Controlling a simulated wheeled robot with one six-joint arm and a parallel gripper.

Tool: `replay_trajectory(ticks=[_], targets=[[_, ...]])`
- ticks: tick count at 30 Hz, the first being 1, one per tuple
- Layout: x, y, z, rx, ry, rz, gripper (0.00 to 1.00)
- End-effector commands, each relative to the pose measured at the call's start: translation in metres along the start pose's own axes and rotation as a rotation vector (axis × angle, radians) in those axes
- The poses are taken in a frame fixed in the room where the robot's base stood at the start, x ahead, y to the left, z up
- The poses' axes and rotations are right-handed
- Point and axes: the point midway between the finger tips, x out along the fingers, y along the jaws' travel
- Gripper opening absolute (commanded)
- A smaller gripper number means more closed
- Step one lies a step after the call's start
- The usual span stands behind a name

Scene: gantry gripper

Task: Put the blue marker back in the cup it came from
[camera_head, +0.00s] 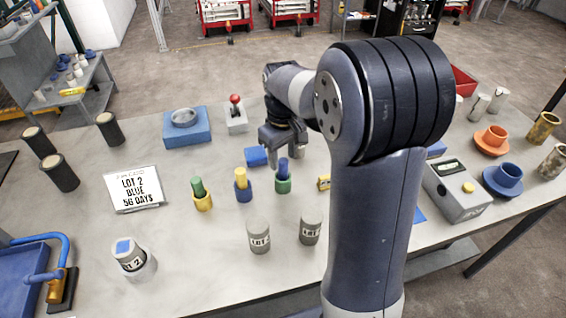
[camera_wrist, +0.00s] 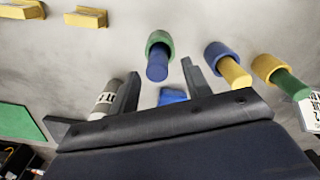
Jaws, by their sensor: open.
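The blue marker (camera_head: 283,164) stands upright in a green cup (camera_head: 283,185) on the grey table. In the wrist view the blue marker (camera_wrist: 157,68) and its green cup (camera_wrist: 160,40) show beyond my fingers. To the left, a yellow marker (camera_head: 240,174) stands in a blue cup (camera_head: 242,192), and a green marker (camera_head: 198,185) stands in a yellow cup (camera_head: 203,202). My gripper (camera_head: 283,146) is open and empty, above and behind the green cup. It also shows in the wrist view (camera_wrist: 160,70), with nothing visible between its fingers touching them.
A blue block (camera_head: 256,156) lies near the cups. Grey labelled cylinders (camera_head: 259,236) stand in front. A blue fixture (camera_head: 187,130) and a red-knobbed box (camera_head: 236,116) stand behind. A grey button box (camera_head: 457,190) is right of my arm.

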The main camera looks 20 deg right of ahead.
Motion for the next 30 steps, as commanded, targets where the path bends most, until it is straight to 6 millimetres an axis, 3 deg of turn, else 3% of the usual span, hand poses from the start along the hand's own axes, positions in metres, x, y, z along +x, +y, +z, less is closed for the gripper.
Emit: replay_trajectory(ticks=[6, 12, 18, 30], targets=[[-0.049, 0.001, -0.001, 0.000, 0.004, 0.002, 0.46], [-0.078, 0.000, -0.001, 0.000, 0.002, 0.001, 0.46], [-0.087, 0.000, 0.000, 0.000, 0.000, 0.000, 0.46], [-0.087, 0.000, 0.000, 0.000, 0.000, 0.000, 0.46]])
